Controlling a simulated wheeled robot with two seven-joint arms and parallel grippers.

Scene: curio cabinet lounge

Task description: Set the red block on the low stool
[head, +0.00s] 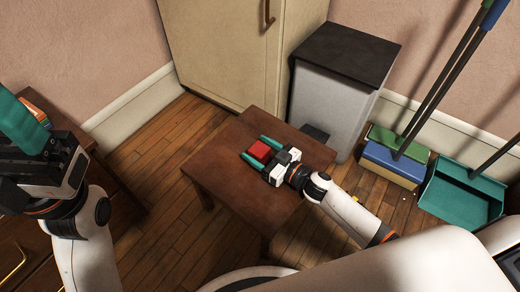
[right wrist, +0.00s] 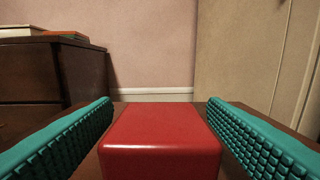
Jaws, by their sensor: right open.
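The red block (head: 260,151) rests on the brown wooden top of the low stool (head: 235,190), near its middle. My right gripper (head: 253,147) reaches in from the lower right, low over the stool top. Its teal fingers are open, one on each side of the block. In the right wrist view the red block (right wrist: 160,145) sits between the two spread fingers, with a gap showing on each side at their tips. My left gripper (head: 22,125) is at the left edge, away from the stool; its teal fingers overlap, so its opening is unclear.
A grey bin with a dark lid (head: 340,85) stands just behind the stool. A cream cabinet (head: 225,50) is at the back. A dark dresser (head: 110,190) is at left.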

